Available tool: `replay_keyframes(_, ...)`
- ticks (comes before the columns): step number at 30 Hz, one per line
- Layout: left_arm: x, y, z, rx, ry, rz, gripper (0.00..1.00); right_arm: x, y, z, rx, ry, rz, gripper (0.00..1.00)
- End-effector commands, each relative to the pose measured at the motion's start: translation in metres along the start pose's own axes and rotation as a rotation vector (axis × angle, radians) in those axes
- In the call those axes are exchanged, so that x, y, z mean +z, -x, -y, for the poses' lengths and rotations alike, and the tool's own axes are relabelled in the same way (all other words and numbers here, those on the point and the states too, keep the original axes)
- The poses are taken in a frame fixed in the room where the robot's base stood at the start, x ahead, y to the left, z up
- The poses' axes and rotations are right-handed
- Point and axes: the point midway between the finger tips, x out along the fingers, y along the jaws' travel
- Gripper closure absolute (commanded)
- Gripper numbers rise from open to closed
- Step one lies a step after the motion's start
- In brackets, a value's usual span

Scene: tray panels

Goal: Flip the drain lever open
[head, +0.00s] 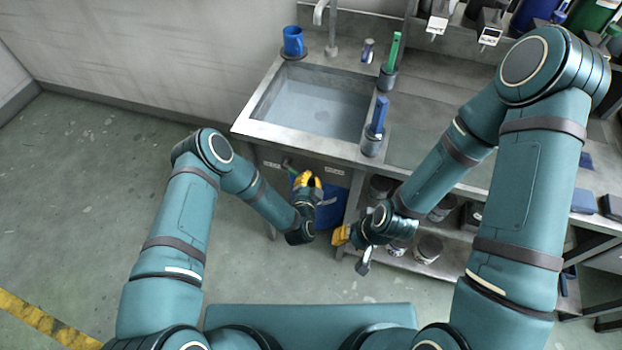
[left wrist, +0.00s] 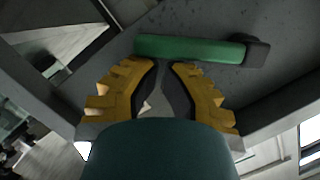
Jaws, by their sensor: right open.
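The drain lever is a green bar with a dark end block. In the left wrist view the lever (left wrist: 190,48) lies across the picture just beyond my fingertips. In the head view the lever (head: 289,167) shows small under the sink's front edge. My left gripper (head: 309,178) is in front of the cabinet below the sink. In the left wrist view its yellow fingers (left wrist: 164,66) curve inward with a narrow gap and nothing between them. Contact with the lever cannot be told. My right gripper (head: 349,252) is open and empty in front of the lower shelf.
The sink (head: 312,102) stands above the lever. A blue mug (head: 293,41), a green-handled tool (head: 393,52) and a blue-handled tool (head: 379,115) stand around it. A blue bin (head: 333,208) is behind my left gripper. The floor at left is clear.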

Motion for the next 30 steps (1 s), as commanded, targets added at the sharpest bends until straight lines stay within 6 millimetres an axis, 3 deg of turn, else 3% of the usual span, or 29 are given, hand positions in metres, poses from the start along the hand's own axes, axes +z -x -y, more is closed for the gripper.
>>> replay_keyframes(15,0.037,-0.009,-0.01,-0.107,-0.429,-0.003,1.0,0.011,-0.027,-0.01,-0.002,0.007,0.022,0.59)
replay_keyframes(30,0.051,-0.012,-0.006,-0.147,-0.592,0.0,1.0,0.009,-0.038,-0.014,-0.002,0.008,0.015,0.59)
